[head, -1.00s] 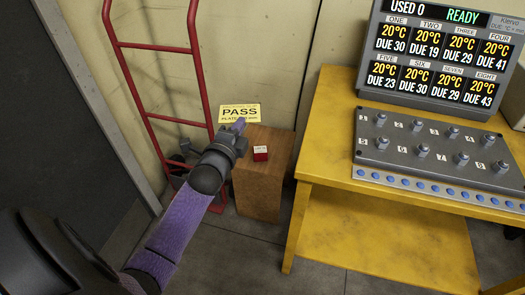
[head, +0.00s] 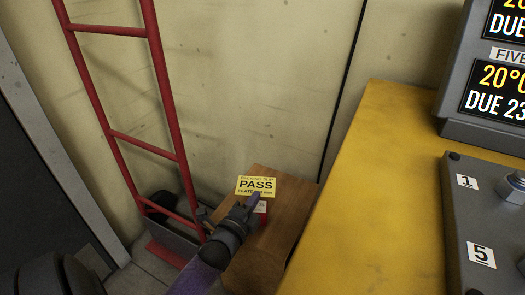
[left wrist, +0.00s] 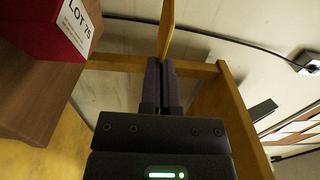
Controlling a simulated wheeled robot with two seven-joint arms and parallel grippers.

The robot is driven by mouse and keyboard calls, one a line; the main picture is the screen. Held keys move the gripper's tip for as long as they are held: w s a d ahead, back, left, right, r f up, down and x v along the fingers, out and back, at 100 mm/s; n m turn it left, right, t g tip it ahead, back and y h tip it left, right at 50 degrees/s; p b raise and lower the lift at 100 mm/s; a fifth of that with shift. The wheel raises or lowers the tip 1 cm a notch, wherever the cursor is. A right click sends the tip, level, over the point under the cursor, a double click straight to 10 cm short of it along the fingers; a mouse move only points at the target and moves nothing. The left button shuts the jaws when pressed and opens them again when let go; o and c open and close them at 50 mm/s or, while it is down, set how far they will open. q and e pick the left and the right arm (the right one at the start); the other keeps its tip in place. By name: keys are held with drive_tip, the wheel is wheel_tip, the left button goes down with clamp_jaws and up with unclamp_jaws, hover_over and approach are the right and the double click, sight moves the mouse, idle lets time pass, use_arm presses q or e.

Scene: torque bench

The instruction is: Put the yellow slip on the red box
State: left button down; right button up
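The yellow slip (head: 256,184), printed PASS, is held upright by my left gripper (head: 253,202). In the left wrist view the slip (left wrist: 167,28) shows edge-on between the shut fingers (left wrist: 161,82). The red box (head: 261,207) sits on a wooden block (head: 284,207); in the head view the slip and gripper partly cover it. In the left wrist view the red box (left wrist: 35,32), labelled LOT 75, lies at the upper left, with a visible gap between it and the slip. My right gripper is in neither view.
A yellow bench (head: 365,190) stands right of the block, carrying a grey numbered panel (head: 480,200) and a display (head: 490,75). A red hand truck (head: 145,145) leans at the left by the wall. The wall (head: 265,80) is close behind.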

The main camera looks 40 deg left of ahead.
use_arm(q)
wheel_tip(320, 180, down, 8)
drive_tip(key=b, duration=0.4)
drive_tip(key=shift+s+b, duration=0.1)
drive_tip(key=shift+b, duration=0.3)
drive_tip(key=shift+r, duration=0.35)
drive_tip(key=shift+f, duration=0.15)
drive_tip(key=c, duration=0.9)
unclamp_jaws()
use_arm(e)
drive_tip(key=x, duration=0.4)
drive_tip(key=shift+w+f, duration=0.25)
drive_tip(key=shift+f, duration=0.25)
use_arm(q)
drive_tip(key=shift+o, duration=0.2)
